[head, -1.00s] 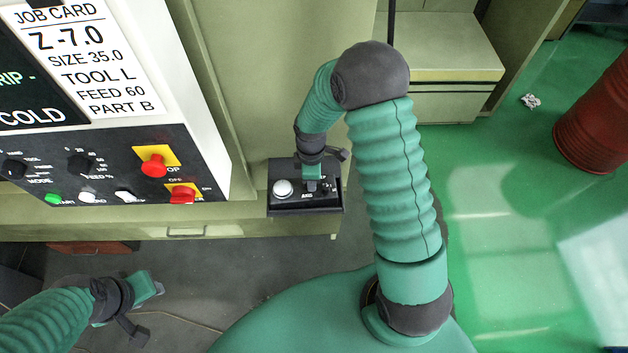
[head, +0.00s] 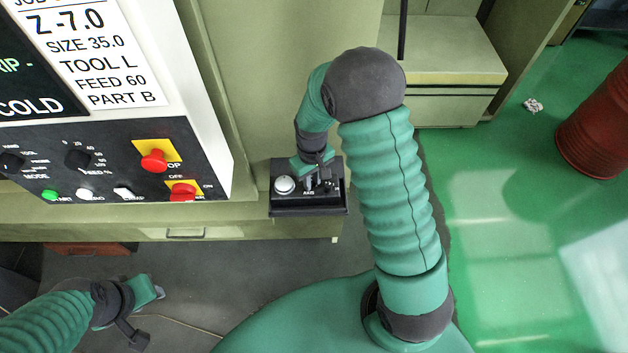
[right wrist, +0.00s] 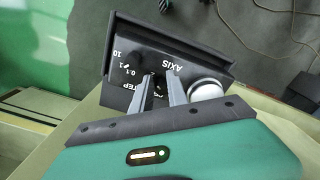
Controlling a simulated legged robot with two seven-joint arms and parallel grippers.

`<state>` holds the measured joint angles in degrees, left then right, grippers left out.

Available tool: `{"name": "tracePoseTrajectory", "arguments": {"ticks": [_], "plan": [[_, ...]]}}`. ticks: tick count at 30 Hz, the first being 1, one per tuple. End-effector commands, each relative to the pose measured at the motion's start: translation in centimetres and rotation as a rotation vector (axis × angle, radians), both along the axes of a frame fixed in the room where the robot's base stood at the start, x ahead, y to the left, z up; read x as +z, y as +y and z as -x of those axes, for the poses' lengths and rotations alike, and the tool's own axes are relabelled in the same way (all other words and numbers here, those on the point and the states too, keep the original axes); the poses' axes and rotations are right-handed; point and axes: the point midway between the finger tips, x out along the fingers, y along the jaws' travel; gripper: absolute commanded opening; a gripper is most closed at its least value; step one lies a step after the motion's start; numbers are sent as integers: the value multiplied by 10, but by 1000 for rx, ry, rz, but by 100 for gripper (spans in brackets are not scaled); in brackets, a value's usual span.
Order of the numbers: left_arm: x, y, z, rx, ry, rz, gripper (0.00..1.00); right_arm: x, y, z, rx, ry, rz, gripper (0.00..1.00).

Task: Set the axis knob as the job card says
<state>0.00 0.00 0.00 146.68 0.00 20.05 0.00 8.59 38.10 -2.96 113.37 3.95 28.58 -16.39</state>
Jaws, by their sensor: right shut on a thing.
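The job card (head: 92,50) on the panel at the upper left reads Z -7.0, SIZE 35.0, TOOL L, FEED 60, PART B; its top line is cut off. A black control box (head: 308,209) sits at the cabinet's edge, with a white round knob (head: 284,185) and a printed AXIS label. My right gripper (head: 311,184) is over this box, shut on the small dark axis knob (right wrist: 161,84), which the fingers mostly hide. The knob's setting cannot be read. My left gripper (head: 159,292) hangs at the lower left, apart from everything; its opening is unclear.
The machine panel beside the box carries a red stop button (head: 154,161), a red switch (head: 183,190) and a green button (head: 50,195). A red drum (head: 597,125) stands at the far right on green floor. A crumpled scrap (head: 533,105) lies near it.

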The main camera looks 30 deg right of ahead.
Motion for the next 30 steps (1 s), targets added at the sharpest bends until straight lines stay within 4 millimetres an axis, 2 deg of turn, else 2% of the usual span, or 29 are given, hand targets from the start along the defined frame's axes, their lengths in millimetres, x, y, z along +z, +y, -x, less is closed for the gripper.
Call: {"name": "tracePoseTrajectory", "arguments": {"ticks": [1, 12, 30], "plan": [[-1, 0, 0, 0, 0, 0, 36, 1, 0, -5, -37, -14, 1, 0], [-3, 0, 0, 0, 0, 0, 36, 1, -3, -3, -268, -9, 1, 0], [-3, 0, 0, 0, 0, 0, 36, 1, -4, -1, -340, -6, 2, 0]]}}
